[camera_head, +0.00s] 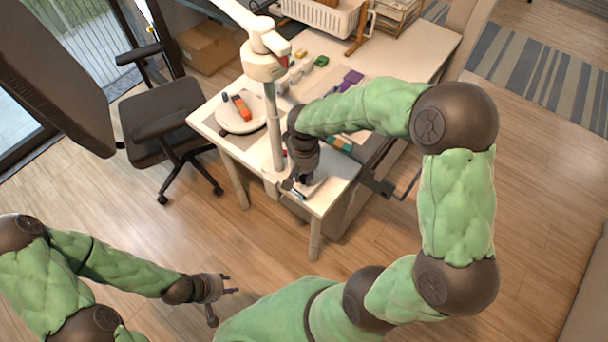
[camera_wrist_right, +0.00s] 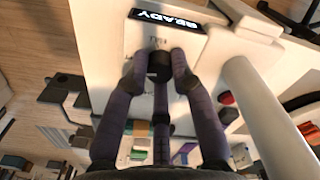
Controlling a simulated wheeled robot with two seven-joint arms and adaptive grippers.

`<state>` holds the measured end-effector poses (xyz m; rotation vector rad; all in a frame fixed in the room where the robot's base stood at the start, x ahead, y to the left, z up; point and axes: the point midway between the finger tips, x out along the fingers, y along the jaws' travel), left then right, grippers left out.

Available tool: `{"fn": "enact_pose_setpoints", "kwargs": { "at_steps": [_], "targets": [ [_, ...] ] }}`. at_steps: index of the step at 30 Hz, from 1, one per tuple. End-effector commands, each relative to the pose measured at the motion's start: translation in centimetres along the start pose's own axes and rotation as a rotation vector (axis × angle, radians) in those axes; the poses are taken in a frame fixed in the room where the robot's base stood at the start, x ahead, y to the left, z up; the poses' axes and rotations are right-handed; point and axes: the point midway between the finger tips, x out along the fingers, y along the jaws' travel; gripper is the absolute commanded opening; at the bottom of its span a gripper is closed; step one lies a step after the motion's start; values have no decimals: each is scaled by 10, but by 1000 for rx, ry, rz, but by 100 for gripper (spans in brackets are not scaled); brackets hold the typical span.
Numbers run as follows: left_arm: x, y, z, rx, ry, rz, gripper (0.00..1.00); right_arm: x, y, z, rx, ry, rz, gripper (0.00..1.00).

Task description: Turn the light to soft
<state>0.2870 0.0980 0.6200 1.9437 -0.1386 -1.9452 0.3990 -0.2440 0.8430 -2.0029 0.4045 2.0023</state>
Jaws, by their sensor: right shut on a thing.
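A dark round knob (camera_wrist_right: 159,66) sits on a pale panel (camera_wrist_right: 110,35) in the right wrist view, below a small black display (camera_wrist_right: 168,20) that appears to read READY. My right gripper (camera_wrist_right: 160,62) is shut on the knob, its dark fingers around it. In the head view my right gripper (camera_head: 303,181) is at the near corner of the white table, beside a white upright post (camera_head: 273,125); there it hides the knob. Small printing by the knob is too blurred to read. My left gripper (camera_head: 222,296) is open and empty over the floor at lower left.
The white table (camera_head: 335,190) holds a round white plate (camera_head: 241,113) with an orange-red item (camera_head: 241,107), and several small coloured things. A white basket (camera_head: 322,15) stands at the back. A dark office chair (camera_head: 160,115) is left of the table. The near floor is clear.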

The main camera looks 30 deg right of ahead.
Motion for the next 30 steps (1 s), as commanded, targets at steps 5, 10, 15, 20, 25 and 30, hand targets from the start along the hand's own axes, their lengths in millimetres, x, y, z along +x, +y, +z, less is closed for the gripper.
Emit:
{"fn": "enact_pose_setpoints", "kwargs": {
  "at_steps": [5,10,15,20,25,30],
  "targets": [
    [0,0,0,0,0,0,40,0,0,0,16,-1,0,0],
    [0,0,0,0,0,0,40,0,0,0,17,-1,-1,0],
    [0,0,0,0,0,0,40,0,0,0,17,-1,-1,0],
    [0,0,0,0,0,0,40,0,0,0,16,-1,0,48],
    [0,0,0,0,0,0,40,0,0,0,16,-1,0,48],
    [0,0,0,0,0,0,40,-4,0,0,16,1,0,48]
  ]
}}
